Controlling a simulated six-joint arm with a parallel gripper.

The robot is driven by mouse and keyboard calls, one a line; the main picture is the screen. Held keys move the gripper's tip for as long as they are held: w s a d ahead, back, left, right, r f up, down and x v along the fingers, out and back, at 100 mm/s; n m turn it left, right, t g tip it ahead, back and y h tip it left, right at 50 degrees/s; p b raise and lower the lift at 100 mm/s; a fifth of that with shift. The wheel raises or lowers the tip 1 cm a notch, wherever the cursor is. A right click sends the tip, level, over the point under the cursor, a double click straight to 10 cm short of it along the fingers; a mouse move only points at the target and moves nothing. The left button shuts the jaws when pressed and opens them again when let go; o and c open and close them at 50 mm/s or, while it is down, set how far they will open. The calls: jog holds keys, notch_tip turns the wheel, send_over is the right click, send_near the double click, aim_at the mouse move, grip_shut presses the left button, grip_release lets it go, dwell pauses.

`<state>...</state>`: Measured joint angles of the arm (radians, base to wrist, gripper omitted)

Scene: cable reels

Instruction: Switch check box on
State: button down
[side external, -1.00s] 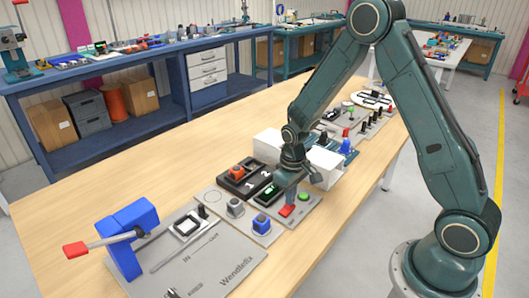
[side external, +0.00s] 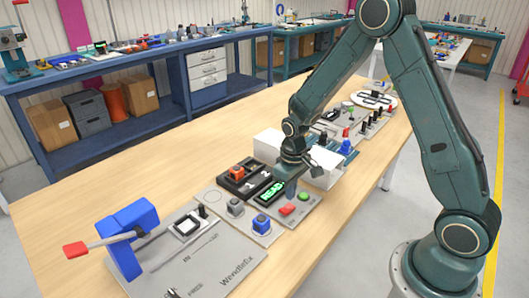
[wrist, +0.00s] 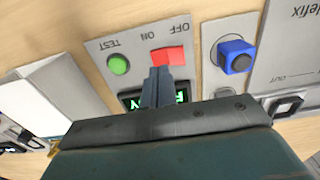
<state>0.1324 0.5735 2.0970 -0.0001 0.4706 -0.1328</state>
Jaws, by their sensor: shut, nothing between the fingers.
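The check box is a grey panel (side external: 313,201) near the middle of the table, also in the wrist view (wrist: 97,46). It has a red rocker switch (side external: 287,210) between the ON and OFF labels (wrist: 174,55), and a green TEST button (side external: 303,197). Its display (side external: 271,194) is lit with green letters starting "READ"; my fingers cover part of it in the wrist view. My gripper (wrist: 160,70) is shut and empty, its tips beside the red switch in that view. In the side view my gripper (side external: 291,184) hovers above the panel, behind the switch.
A panel with a blue knob (side external: 262,222) and a grey button stands next to the check box. A black tray (side external: 238,184) with an orange part and a white box (side external: 325,167) stand close behind. The front table strip is clear.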

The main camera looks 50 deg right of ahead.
aim_at(290, 206)
notch_tip(290, 206, up, 4)
jog(key=shift+r, duration=0.1)
dwell(1.5)
